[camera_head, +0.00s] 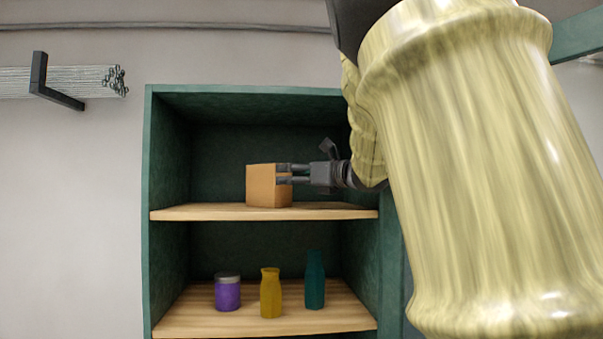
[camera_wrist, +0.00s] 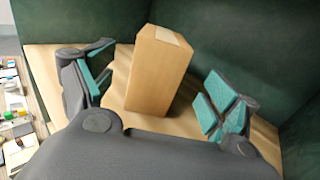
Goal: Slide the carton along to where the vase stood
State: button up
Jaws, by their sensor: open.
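The carton (camera_head: 262,187) is a plain brown box standing upright on the upper wooden shelf of the green cabinet. In the wrist view the carton (camera_wrist: 158,72) stands between the spread fingers, with pale tape on its top. My gripper (camera_head: 284,174) reaches in from the right at the carton's height, its fingers overlapping the carton's right side in the head view. In the wrist view my gripper (camera_wrist: 155,92) is open, with a gap between the carton and the teal pads on each side. No vase shows on the upper shelf.
The upper shelf (camera_head: 340,212) has bare room left and right of the carton. A purple jar (camera_head: 228,293), a yellow bottle (camera_head: 271,293) and a teal bottle (camera_head: 315,281) stand on the lower shelf. Glass rods (camera_head: 75,81) rest on a wall bracket at left.

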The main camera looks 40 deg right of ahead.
aim_at(284, 175)
jog(key=w+p, duration=0.1)
jog(key=w, duration=0.1)
jog(key=w+a+p, duration=0.1)
jog(key=w, duration=0.1)
jog(key=w+p, duration=0.1)
jog(key=w, duration=0.2)
jog(key=shift+w+a+r, duration=0.1)
jog(key=shift+a, duration=0.05)
jog(key=shift+w+a+p, duration=0.15)
jog(key=shift+w+p, duration=0.3)
jog(key=shift+w, duration=0.2)
